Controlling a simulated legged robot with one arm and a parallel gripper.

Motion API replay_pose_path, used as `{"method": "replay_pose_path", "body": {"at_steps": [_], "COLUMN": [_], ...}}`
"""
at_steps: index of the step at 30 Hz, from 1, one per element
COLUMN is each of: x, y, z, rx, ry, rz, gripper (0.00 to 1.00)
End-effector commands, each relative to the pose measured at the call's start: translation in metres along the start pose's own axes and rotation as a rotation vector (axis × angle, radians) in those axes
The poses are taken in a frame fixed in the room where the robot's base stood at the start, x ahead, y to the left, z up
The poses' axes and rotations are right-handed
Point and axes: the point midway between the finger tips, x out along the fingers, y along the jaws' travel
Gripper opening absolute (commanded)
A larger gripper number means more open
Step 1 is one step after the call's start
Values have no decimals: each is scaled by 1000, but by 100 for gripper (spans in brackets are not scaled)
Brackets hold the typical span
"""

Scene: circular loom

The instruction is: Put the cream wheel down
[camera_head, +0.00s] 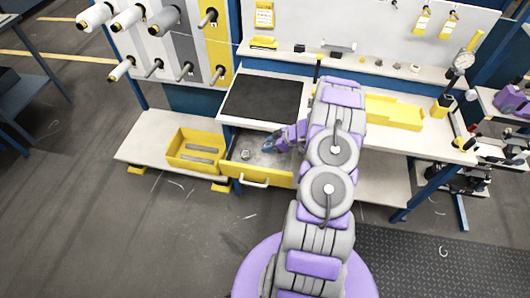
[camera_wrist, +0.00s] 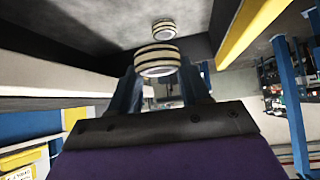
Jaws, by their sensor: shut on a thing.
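In the wrist view the cream wheel (camera_wrist: 156,58), a short disc with dark bands, sits between my fingertips. My gripper (camera_wrist: 158,72) is shut on it. A second banded wheel (camera_wrist: 163,29) lies beyond it on the grey drawer floor. In the head view my gripper (camera_head: 268,147) reaches into the open drawer (camera_head: 257,183), which has a yellow front. A small wheel (camera_head: 246,154) lies in the drawer to the left of my gripper. The held wheel cannot be made out in the head view. I cannot tell whether it touches the drawer floor.
A yellow bin (camera_head: 180,164) stands on the low shelf left of the drawer. The workbench with a black mat (camera_head: 262,100) is above the drawer. A yellow tray (camera_head: 395,112) lies on the bench to the right. Spools (camera_head: 130,17) hang at the upper left.

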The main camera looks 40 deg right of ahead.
Motion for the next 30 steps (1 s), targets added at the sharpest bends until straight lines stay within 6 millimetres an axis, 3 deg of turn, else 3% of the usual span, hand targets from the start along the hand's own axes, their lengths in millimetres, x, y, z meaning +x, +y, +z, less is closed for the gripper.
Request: {"method": "replay_pose_path", "body": {"at_steps": [7,14,20,30], "x": [30,43,63,65], "y": [-2,-5,-3,0], "z": [30,38,60,66], "rx": [3,-3,-1,0], "ry": [0,-2,-3,-1], "rz": [-3,1,1,1], "gripper": [10,10,10,10]}}
